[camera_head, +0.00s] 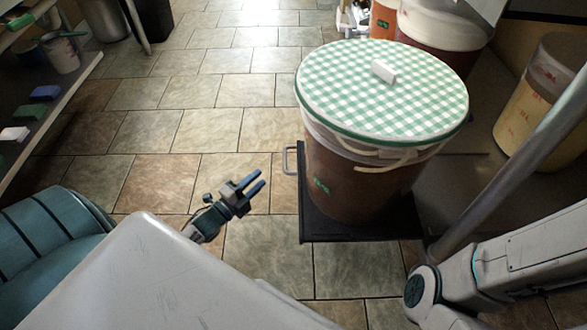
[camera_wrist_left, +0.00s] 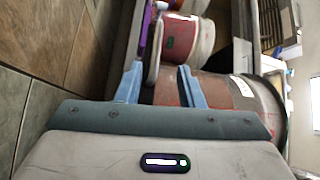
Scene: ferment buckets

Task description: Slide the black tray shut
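The black tray (camera_head: 352,230) is pulled out over the tiled floor, with a metal loop handle (camera_head: 287,160) on its left edge. A brown bucket (camera_head: 345,185) with a green-and-white checked lid (camera_head: 385,90) stands upright on the tray. My left gripper (camera_head: 261,179) is to the left of the tray, apart from it and below the handle in the head view. Its two blue fingers are spread with nothing between them. In the left wrist view, the open fingers (camera_wrist_left: 161,66) also show, with a brown bucket (camera_wrist_left: 232,95) behind them. My right gripper is out of view.
More buckets stand to the right and behind, including a yellow one (camera_head: 540,105) and a lidded one (camera_head: 440,35). A shelf (camera_head: 60,90) with small items is at the left. Open floor (camera_head: 200,130) lies between.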

